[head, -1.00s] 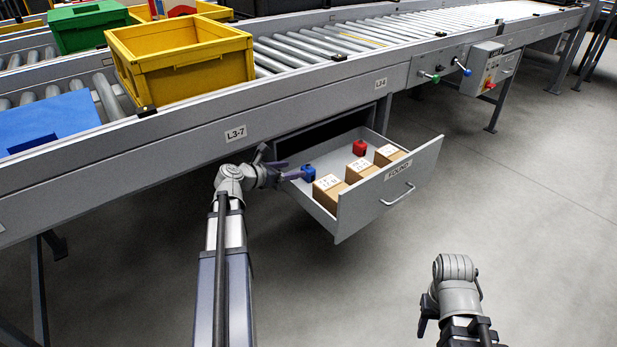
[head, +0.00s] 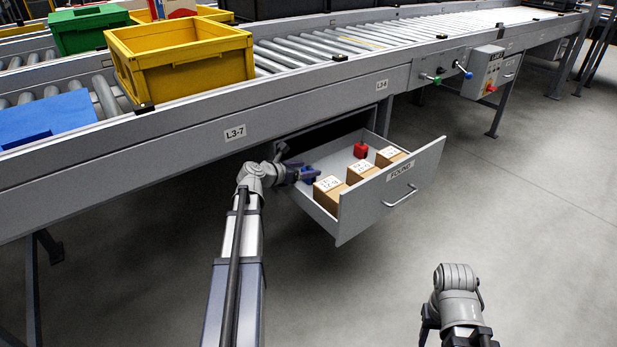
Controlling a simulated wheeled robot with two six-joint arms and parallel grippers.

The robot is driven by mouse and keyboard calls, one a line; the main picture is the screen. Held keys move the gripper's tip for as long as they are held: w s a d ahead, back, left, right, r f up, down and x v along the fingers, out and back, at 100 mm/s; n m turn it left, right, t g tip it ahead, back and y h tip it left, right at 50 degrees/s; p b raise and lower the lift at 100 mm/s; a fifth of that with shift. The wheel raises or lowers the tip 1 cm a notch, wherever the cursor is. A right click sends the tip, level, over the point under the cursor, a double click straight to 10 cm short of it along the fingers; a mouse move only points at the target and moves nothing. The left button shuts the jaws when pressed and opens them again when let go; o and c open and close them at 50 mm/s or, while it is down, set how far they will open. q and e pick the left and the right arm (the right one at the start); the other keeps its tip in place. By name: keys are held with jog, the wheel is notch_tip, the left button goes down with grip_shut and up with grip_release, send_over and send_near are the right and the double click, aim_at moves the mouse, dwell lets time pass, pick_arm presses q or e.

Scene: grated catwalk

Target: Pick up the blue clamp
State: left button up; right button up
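The blue clamp (head: 310,175) lies in the open drawer (head: 323,221) under the conveyor, near the drawer's left side. My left gripper (head: 301,172) reaches over the drawer's left wall and its fingertips are at the clamp. The fingers and clamp overlap in the picture and are small, so I cannot tell whether the fingers are shut on it. Part of the clamp is hidden. My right gripper (head: 425,333) is low at the bottom right, away from the drawer. Its fingers are mostly hidden.
The drawer also holds a red clamp-like item (head: 361,150) and cardboard boxes (head: 362,170). The conveyor frame (head: 290,110) runs above the drawer. A yellow crate (head: 185,65) and a blue item (head: 45,120) rest on the conveyor. The floor at right is clear.

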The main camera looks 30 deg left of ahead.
pick_arm(q)
grip_shut()
dwell(0.4)
jog(key=shift+r+p, duration=0.9)
jog(key=shift+p, duration=0.05)
notch_tip(320, 180, up, 5)
jog(key=p, duration=0.5)
jog(key=shift+r, duration=0.2)
jog(key=s+a, duration=0.4)
jog(key=s, duration=1.3)
jog(key=shift+s, duration=0.3)
